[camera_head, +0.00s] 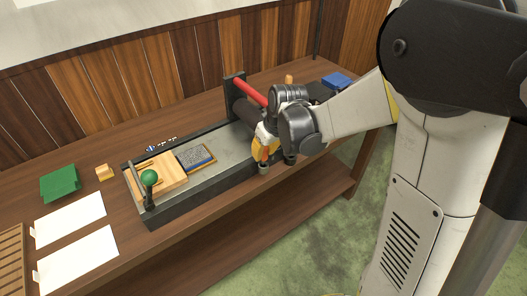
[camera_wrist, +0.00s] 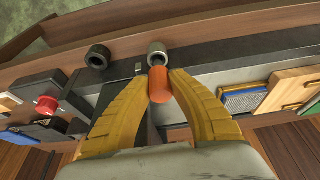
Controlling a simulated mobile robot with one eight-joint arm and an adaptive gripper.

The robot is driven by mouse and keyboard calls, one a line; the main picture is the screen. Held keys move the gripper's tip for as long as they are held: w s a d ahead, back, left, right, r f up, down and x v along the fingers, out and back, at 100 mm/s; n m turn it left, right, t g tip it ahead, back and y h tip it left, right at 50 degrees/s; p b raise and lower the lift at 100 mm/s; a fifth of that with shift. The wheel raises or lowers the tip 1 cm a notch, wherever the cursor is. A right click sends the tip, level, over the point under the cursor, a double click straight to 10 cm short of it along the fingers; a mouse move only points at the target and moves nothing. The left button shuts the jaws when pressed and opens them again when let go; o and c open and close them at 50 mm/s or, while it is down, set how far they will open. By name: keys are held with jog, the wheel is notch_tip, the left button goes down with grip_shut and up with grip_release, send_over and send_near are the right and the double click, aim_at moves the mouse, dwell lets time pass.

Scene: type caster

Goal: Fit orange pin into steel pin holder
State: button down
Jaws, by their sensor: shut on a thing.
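My gripper (camera_wrist: 160,88) has yellow fingers shut on the orange pin (camera_wrist: 159,86). The pin also shows in the head view (camera_head: 265,154), pointing down between the fingertips. The steel pin holder (camera_wrist: 157,47) is a light grey ring-shaped socket at the bench's front edge. It also shows in the head view (camera_head: 263,169), right below the pin. In the wrist view the pin's far end overlaps the near side of the holder's opening. I cannot tell whether the tip is inside it or just above. The black arm end hides part of the gripper in the head view.
A dark ring holder (camera_wrist: 98,56) stands beside the steel one. The long grey fixture (camera_head: 232,146) carries a wooden block, a blue-grey plate (camera_head: 197,157) and a green-knobbed lever (camera_head: 149,178). A red bar (camera_head: 250,92) rises behind. White sheets (camera_head: 76,258) lie at left.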

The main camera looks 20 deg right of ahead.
jog(key=shift+f+b, duration=0.3)
jog(key=shift+f, duration=0.15)
jog(key=shift+r, duration=0.15)
jog(key=shift+r+p, duration=0.55)
jog(key=shift+f+b, duration=0.7)
jog(key=shift+b, duration=0.05)
dwell(1.2)
jog(key=c, duration=1.2)
grip_release()
jog(key=shift+c, duration=0.2)
jog(key=v, duration=1.2)
